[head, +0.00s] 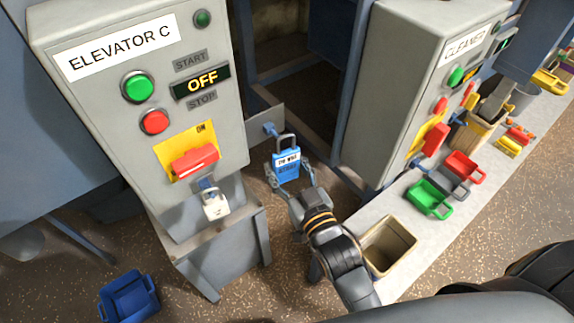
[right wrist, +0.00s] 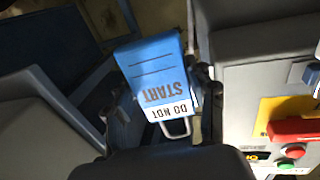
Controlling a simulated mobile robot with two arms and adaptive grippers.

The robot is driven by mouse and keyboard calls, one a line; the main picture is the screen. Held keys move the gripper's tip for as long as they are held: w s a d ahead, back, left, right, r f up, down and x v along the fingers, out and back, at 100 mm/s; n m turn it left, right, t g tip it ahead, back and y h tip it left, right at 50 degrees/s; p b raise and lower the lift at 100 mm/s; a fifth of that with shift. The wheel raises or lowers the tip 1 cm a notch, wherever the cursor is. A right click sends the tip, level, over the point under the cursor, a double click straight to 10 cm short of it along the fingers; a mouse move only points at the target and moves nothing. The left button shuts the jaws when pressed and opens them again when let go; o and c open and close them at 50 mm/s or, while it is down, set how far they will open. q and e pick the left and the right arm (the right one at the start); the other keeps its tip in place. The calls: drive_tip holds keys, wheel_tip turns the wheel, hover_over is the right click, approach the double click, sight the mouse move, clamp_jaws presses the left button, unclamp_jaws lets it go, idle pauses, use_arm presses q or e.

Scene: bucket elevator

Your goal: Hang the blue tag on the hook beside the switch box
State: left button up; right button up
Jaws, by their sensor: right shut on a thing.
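The switch box (head: 140,95) labelled ELEVATOR C stands at the left of the head view. Its red handle (head: 195,160) is on a yellow plate and its display reads OFF. A white padlock (head: 215,205) hangs below the handle. The hook (head: 270,129) sticks out of a grey plate to the right of the box. My right gripper (head: 289,176) is shut on the blue tag (head: 286,159), held upright with its loop just right of the hook. I cannot tell whether they touch. The right wrist view shows the tag (right wrist: 152,70) upside down between the fingers. My left gripper is not in view.
A CLEANER box (head: 395,80) stands to the right. A blue bin (head: 128,297) sits on the floor at lower left.

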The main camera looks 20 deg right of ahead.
drive_tip(key=shift+w+r+p, duration=0.1)
drive_tip(key=shift+p, duration=0.2)
idle(0.5)
idle(0.4)
drive_tip(key=shift+w+a+p, duration=0.15)
drive_tip(key=shift+w+a, duration=0.2)
drive_tip(key=shift+w, duration=0.5)
drive_tip(key=shift+w+a+p, duration=0.15)
drive_tip(key=shift+w+a, duration=0.15)
drive_tip(key=shift+w, duration=0.5)
drive_tip(key=shift+f+b, duration=0.4)
drive_tip(key=shift+f, duration=0.5)
drive_tip(key=o, duration=1.2)
drive_tip(key=shift+o, duration=0.2)
drive_tip(key=shift+s, duration=0.1)
